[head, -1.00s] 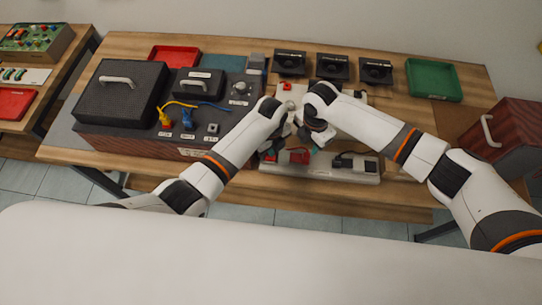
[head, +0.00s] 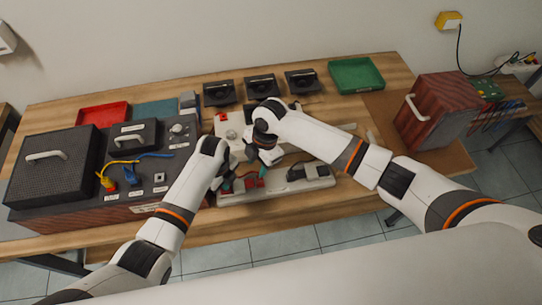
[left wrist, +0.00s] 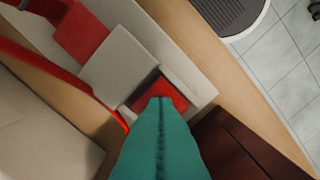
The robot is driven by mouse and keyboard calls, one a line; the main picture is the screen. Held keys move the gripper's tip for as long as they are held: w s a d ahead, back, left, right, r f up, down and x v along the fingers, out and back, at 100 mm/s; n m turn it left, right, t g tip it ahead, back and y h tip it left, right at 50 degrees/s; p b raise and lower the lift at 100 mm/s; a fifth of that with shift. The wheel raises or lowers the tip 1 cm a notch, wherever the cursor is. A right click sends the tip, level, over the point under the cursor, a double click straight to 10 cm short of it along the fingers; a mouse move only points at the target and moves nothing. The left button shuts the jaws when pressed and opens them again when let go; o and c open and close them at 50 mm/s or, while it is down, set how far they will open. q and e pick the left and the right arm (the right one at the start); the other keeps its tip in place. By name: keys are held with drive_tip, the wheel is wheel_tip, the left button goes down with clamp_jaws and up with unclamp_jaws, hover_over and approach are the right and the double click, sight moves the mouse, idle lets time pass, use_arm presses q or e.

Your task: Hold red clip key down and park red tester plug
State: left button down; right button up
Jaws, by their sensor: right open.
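The red clip key (left wrist: 165,95) is a small red block in a pale grey housing, in the left wrist view. My left gripper (left wrist: 160,104) has its teal fingers together, with their tips over the key and seemingly on it. In the head view my left gripper (head: 229,186) is at the left end of the pale clip unit, beside a red part (head: 249,181). My right gripper (head: 268,156) is open just right of it, above the unit, its fingertips mostly hidden. I cannot make out the red tester plug for certain; a red lead (left wrist: 62,72) runs past the housing.
The dark hi-fi unit (head: 110,200) with yellow and blue plugs stands at the left. Black holders (head: 261,87), a red tray (head: 102,117) and a green tray (head: 356,75) lie at the back. A wood-sided case (head: 437,112) stands right. The table's front edge is close.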

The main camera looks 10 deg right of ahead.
sight(260, 181)
drive_tip(key=d+r+m+y, duration=0.1)
drive_tip(key=d+m+y, duration=0.1)
drive_tip(key=d+m, duration=0.3)
use_arm(q)
drive_tip(key=shift+f, duration=0.1)
use_arm(e)
drive_tip(key=x, duration=0.7)
drive_tip(key=w+x, duration=0.1)
drive_tip(key=x, duration=0.3)
drive_tip(key=shift+a+f, duration=0.15)
drive_tip(key=shift+a, duration=0.15)
use_arm(q)
drive_tip(key=shift+s, duration=0.1)
use_arm(e)
drive_tip(key=shift+c, duration=0.5)
clamp_jaws()
drive_tip(key=shift+r, duration=0.6)
drive_tip(key=shift+r, duration=1.7)
